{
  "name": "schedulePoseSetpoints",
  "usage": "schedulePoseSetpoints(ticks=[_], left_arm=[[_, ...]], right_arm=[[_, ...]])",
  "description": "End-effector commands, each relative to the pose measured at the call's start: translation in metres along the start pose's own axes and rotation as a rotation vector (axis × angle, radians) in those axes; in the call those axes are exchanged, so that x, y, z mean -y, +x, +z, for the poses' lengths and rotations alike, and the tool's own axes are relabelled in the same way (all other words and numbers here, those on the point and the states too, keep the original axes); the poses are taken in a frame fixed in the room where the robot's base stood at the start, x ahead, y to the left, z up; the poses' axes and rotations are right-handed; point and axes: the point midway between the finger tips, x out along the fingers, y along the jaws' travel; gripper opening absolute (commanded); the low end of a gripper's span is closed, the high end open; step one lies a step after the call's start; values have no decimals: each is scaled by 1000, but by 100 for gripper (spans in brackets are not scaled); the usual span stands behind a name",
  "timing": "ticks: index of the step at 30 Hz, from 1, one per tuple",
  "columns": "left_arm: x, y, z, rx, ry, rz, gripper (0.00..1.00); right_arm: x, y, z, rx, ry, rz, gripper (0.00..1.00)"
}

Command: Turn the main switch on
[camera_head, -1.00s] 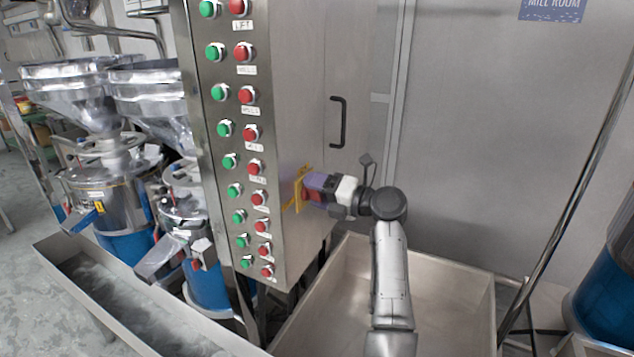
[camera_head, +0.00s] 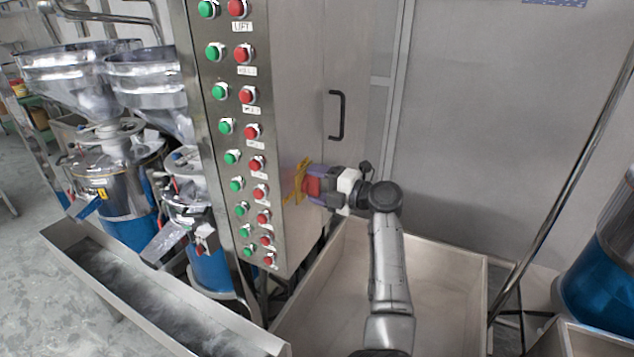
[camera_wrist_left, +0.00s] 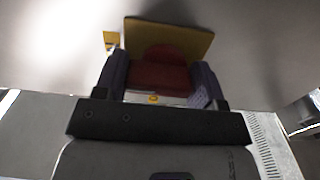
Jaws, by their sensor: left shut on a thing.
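The main switch is a red knob (camera_head: 312,187) on a yellow plate (camera_head: 300,178) on the side face of the steel control cabinet. My left gripper (camera_head: 318,187), with purple fingers, comes at it from the right and is shut on the red knob. In the left wrist view the knob (camera_wrist_left: 158,74) sits between the two fingers (camera_wrist_left: 160,82), with the yellow plate (camera_wrist_left: 178,38) behind it. The fingers hide the knob's sides. My right gripper is in neither view.
The cabinet front carries columns of green (camera_head: 226,126) and red buttons (camera_head: 252,132). A black door handle (camera_head: 337,115) is above the switch. A steel bin (camera_head: 440,262) stands below, and a long trough (camera_head: 185,305) and steel mills (camera_head: 112,180) are at the left.

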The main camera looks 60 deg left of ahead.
Motion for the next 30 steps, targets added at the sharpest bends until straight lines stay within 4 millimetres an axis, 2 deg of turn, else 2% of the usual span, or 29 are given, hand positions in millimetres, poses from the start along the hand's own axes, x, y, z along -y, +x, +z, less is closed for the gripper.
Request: schedulePoseSetpoints(ticks=[9,10,18,26,30], left_arm=[[0,0,0,1,5,1,40],[0,0,0,1,5,1,66],[0,0,0,0,3,0,89],[0,-2,0,1,2,0,89],[1,-16,1,3,4,0,89]], right_arm=[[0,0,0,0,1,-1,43],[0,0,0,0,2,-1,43],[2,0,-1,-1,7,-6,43],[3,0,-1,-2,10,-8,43],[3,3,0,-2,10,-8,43]])
